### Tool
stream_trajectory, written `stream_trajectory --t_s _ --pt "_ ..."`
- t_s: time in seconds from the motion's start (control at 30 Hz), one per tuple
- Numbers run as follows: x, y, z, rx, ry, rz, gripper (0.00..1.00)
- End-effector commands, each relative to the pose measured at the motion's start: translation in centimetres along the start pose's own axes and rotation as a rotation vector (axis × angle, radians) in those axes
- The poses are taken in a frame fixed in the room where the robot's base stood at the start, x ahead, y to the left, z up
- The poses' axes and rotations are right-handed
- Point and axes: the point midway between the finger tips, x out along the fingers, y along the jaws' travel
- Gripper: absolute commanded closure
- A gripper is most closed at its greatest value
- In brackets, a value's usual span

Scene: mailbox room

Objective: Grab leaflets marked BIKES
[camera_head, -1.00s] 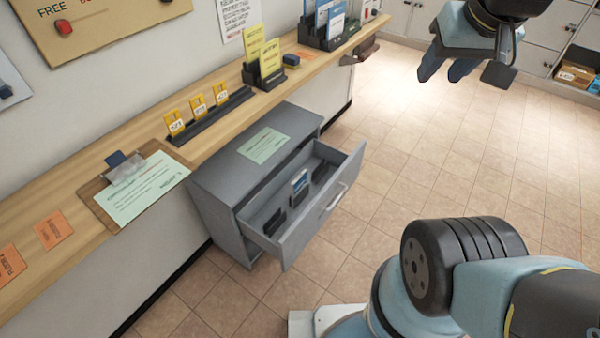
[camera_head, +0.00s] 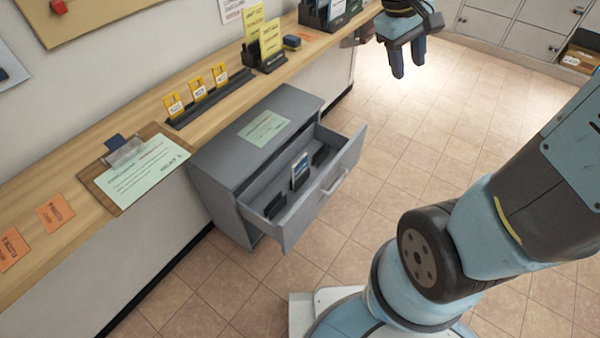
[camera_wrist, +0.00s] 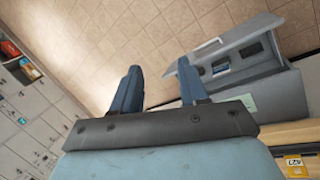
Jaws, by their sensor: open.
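No lettering reading BIKES can be made out. A blue-and-white leaflet (camera_head: 300,168) stands upright in a dark holder in the open drawer (camera_head: 251,215) of the grey cabinet (camera_head: 224,160). Yellow leaflets (camera_head: 268,38) stand in a black rack on the counter; their print is too small to read. My gripper (camera_head: 407,72) is open and empty, pointing down above the floor, beyond and to the right of the cabinet. In the wrist view my gripper (camera_wrist: 160,88) has its fingers apart over bare tiles, with the open drawer (camera_wrist: 237,38) to the right.
The wooden counter (camera_head: 80,205) runs along the wall and holds a clipboard (camera_head: 112,195), several orange-yellow tags (camera_head: 197,88) and orange cards (camera_head: 55,213). Grey lockers (camera_head: 500,25) stand at the back. The tiled floor (camera_head: 430,150) is clear.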

Motion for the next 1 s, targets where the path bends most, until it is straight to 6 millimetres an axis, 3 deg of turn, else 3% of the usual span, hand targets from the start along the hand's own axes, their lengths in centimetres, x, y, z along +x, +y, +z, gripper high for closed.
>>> stream_trajectory --t_s 0.57,1.0 --pt "8.8 -4.1 -10.9 -0.485 -0.311 0.288 0.56" --pt "17.2 -10.7 -18.7 -0.868 -0.456 0.546 0.56"
